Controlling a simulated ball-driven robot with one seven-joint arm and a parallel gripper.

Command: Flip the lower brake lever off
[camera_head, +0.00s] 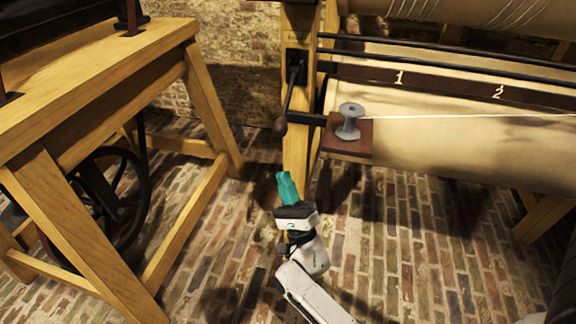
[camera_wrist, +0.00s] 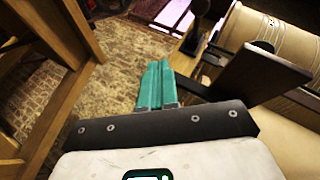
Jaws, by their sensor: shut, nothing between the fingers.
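A dark brake lever (camera_head: 288,98) hangs from a black plate on a wooden post (camera_head: 298,145), its rounded knob (camera_head: 280,127) pointing down and slightly left. It is the only lever I can make out in the head view, so I cannot tell from a second one which is lower. My gripper (camera_head: 286,177) has teal fingers, shut and empty, pointing up just below the knob in the picture, with a visible gap. In the wrist view the shut fingers (camera_wrist: 158,66) point forward, and a dark rounded knob (camera_wrist: 200,8) shows ahead and to the right.
A wooden bench frame (camera_head: 190,222) with a dark wheel stands left. Brick floor between them is open.

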